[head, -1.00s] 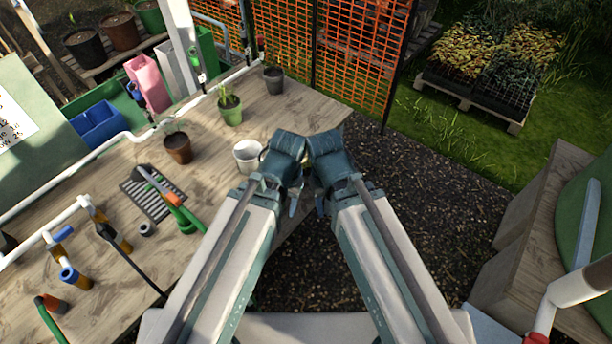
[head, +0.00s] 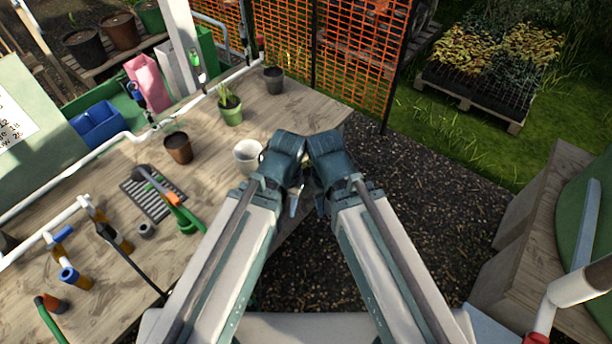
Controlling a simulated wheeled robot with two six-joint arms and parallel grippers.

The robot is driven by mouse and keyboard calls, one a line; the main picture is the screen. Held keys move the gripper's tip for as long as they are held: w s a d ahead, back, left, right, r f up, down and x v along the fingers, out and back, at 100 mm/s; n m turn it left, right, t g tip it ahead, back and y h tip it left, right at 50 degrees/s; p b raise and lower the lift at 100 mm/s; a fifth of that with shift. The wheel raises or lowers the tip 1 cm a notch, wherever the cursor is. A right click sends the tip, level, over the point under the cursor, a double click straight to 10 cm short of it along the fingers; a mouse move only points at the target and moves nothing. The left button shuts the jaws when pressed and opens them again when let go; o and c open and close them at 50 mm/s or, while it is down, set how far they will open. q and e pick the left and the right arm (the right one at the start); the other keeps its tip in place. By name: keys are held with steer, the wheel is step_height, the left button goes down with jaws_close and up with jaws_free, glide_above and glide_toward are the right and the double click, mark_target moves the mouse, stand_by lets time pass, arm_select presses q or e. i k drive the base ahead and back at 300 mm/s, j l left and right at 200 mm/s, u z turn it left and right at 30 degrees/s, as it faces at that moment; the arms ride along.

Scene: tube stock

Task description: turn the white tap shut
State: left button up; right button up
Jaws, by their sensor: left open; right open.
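No tap that I can clearly make out as white shows in the head view.
The bench (head: 300,108) holds a white pot (head: 247,156), a brown pot (head: 178,149), a green pot (head: 231,112), a dark pot (head: 273,80) and a grey grate (head: 150,200) with green-bodied tools. Orange mesh (head: 350,45) stands behind. Open gravel (head: 430,190) lies to the right.

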mark_target(82, 201)
steer(key=u, duration=1.8)
steer(key=j+z, duration=0.25)
steer(key=z, duration=0.15)
steer(key=j+z, duration=0.25)
steer(key=z, duration=0.15)
steer(key=i, duration=0.05)
